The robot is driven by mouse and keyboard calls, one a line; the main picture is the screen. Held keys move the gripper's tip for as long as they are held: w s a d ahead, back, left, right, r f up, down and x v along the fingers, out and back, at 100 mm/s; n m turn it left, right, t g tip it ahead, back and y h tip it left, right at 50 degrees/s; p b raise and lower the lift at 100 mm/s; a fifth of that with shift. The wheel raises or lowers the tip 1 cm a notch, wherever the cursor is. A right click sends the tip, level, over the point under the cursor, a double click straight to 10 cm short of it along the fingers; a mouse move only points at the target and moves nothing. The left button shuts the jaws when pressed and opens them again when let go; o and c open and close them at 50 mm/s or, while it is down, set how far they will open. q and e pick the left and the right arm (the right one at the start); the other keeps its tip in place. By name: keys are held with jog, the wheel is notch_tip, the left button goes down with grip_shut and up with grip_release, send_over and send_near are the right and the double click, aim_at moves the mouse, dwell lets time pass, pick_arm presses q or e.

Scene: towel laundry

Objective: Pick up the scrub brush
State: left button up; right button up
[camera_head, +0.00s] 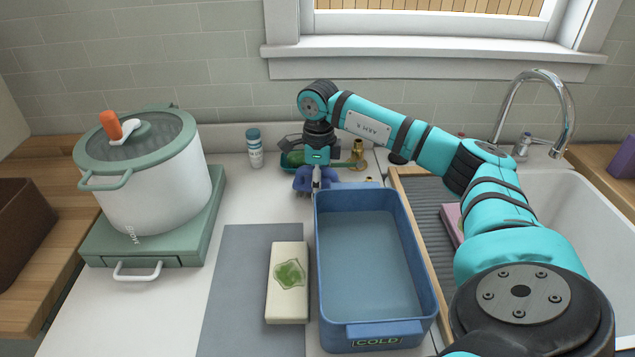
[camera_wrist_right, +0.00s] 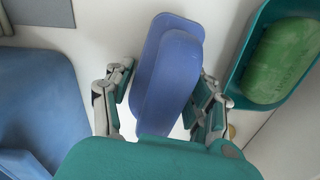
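The scrub brush is a blue-purple block with a rounded handle. In the right wrist view the brush (camera_wrist_right: 168,80) lies between the two fingers of my right gripper (camera_wrist_right: 168,82), one finger close on each side. I see no clear grip on it, and contact is hard to judge. In the head view the brush (camera_head: 303,181) is on the counter behind the blue tub, partly covered by my right gripper (camera_head: 317,180), which points down at it. My left gripper is not in view.
A blue tub marked COLD (camera_head: 431,290) stands just in front. A green soap in a dish (camera_wrist_right: 237,75) sits beside the brush. Brass pieces (camera_head: 359,150) and a small bottle (camera_head: 255,150) are nearby. A pot (camera_head: 150,190) stands left, a sink (camera_head: 590,230) right.

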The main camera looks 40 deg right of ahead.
jog(key=c, duration=0.8)
jog(key=shift+o, duration=0.2)
